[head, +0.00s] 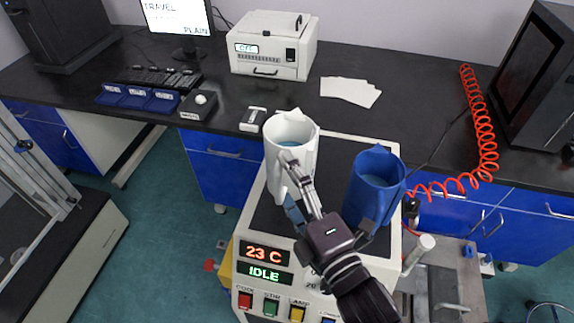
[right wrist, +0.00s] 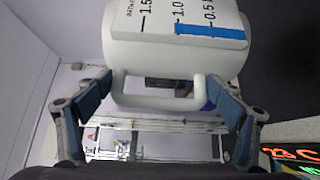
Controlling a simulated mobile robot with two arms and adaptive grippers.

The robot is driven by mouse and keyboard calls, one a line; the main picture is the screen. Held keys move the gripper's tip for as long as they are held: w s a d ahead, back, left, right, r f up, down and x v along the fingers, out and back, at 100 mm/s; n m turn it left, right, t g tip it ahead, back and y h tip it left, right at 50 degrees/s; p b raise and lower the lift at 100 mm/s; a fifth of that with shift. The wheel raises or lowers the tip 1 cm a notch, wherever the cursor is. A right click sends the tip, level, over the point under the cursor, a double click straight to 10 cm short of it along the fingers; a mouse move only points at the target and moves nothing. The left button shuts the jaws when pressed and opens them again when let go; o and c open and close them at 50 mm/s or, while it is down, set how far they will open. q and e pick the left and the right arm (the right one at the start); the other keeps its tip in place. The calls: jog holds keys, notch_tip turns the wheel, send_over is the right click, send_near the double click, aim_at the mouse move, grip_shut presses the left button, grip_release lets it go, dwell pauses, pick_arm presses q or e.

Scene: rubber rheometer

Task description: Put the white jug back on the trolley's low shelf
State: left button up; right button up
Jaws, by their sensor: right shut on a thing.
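The white jug (head: 288,133) is upright over the left part of the top of the machine with the 23 C display. It has some blue inside. In the right wrist view the jug (right wrist: 178,52) fills the top, its volume scale and a blue stripe showing. My right gripper (head: 300,193) is shut on the jug's handle (right wrist: 160,102), with a blue-padded finger on either side. The jug's base is partly hidden, so I cannot tell whether it touches the machine top. I cannot make out the trolley's low shelf. My left gripper is out of view.
A blue jug (head: 371,190) stands close on the right on the machine (head: 330,150). Behind are a black bench with a white boxy device (head: 271,47), paper sheets (head: 350,91) and blue trays (head: 138,97). A red coiled hose (head: 483,130) hangs at right. Open floor (head: 155,235) lies at left.

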jog(key=shift+f, duration=2.4)
jog(key=o, duration=1.6)
jog(key=shift+f, duration=0.5)
jog(key=o, duration=0.4)
jog(key=shift+s, duration=0.1)
jog(key=shift+r, duration=0.1)
jog(key=b, duration=0.4)
send_near(285, 193)
jog(key=shift+s+d+f, duration=0.2)
jog(key=shift+s+d, duration=0.1)
jog(key=shift+s, duration=0.4)
jog(key=shift+s+d+f, duration=0.2)
jog(key=shift+s+d, duration=0.05)
jog(key=shift+s, duration=0.5)
